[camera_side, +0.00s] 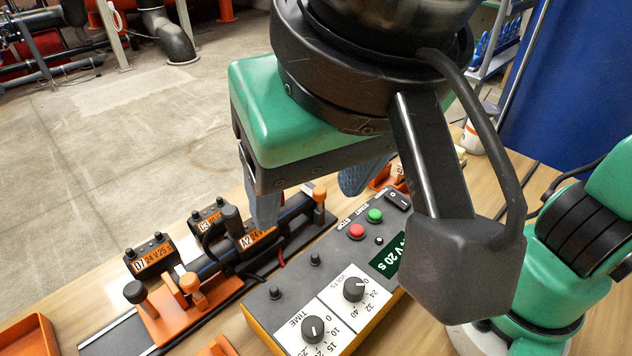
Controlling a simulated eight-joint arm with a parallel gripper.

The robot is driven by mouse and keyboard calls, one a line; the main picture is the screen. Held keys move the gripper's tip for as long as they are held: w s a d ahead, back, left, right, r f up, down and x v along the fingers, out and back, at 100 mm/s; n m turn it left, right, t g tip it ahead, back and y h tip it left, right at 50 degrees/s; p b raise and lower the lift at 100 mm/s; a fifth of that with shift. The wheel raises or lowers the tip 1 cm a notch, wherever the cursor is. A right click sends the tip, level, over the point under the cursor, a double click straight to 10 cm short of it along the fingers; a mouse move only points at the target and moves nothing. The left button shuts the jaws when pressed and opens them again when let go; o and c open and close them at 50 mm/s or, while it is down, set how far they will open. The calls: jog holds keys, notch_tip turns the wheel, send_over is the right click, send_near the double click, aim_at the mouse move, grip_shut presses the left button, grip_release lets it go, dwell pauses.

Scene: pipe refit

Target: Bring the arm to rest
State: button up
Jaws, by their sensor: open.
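My gripper (308,208) hangs from the green wrist housing in the upper middle of the side view. Its two blue fingers are apart, and I see nothing held between them. The left finger comes down in front of the pipe fixture, close to the fitting labelled A2 (258,237); I cannot tell whether they touch. The right finger is partly hidden behind the wrist, above the far side of the bench. A grey control box (300,275) with red and green buttons, two dials and a display reading about "V 20 s" lies below the gripper. My wrist partly hides it.
An orange clamp fixture (180,320) with knobs stands on a dark rail. An orange tray (28,338) is at the lower left. A blue barrel (575,90) stands beyond the bench.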

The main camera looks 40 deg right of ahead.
jog(key=shift+r, duration=0.45)
jog(key=w+d+f+n+t, duration=0.1)
jog(key=w+d+f, duration=0.2)
jog(key=d, duration=0.3)
jog(key=w+d+f+n+t, duration=0.1)
jog(key=w+d+f, duration=0.3)
jog(key=d, duration=0.3)
jog(key=w+d+f+n+t+y, duration=0.1)
jog(key=w+d+f, duration=0.2)
jog(key=d+f, duration=0.2)
jog(key=shift+w+d+f, duration=0.3)
jog(key=shift+d+f, duration=0.05)
jog(key=shift+d, duration=0.4)
